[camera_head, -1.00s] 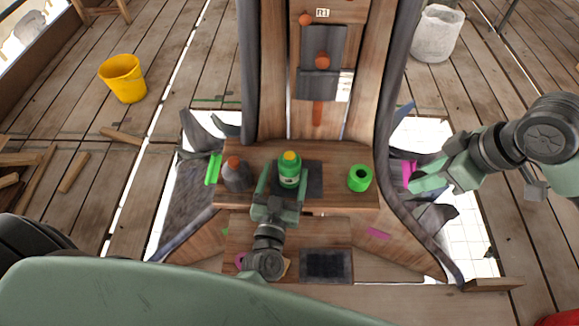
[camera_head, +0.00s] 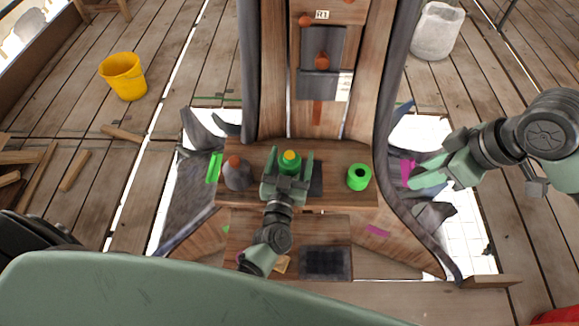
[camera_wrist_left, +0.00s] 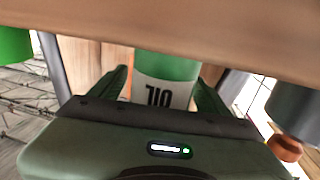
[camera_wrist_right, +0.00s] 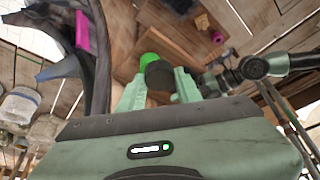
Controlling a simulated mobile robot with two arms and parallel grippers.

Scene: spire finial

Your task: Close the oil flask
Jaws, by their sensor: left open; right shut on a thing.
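The green oil flask (camera_head: 290,163) stands upright on the wooden shelf, with a yellow top. My left gripper (camera_head: 289,168) is open, with one finger on each side of the flask. In the left wrist view the flask (camera_wrist_left: 163,82) shows its white "OIL" label upside down between the fingers. Contact cannot be told. My right gripper (camera_head: 428,176) is to the right of the shelf, off the flask. In the right wrist view it is shut on a small dark cylindrical piece (camera_wrist_right: 158,78). I cannot tell for sure whether this is the flask's cap.
A green ring-shaped roll (camera_head: 359,177) stands on the shelf (camera_head: 335,195) to the right of the flask. A grey bottle with an orange top (camera_head: 238,174) stands to the left. Tall side panels and hanging dark cloth flank the shelf. A yellow bucket (camera_head: 123,76) is on the floor far left.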

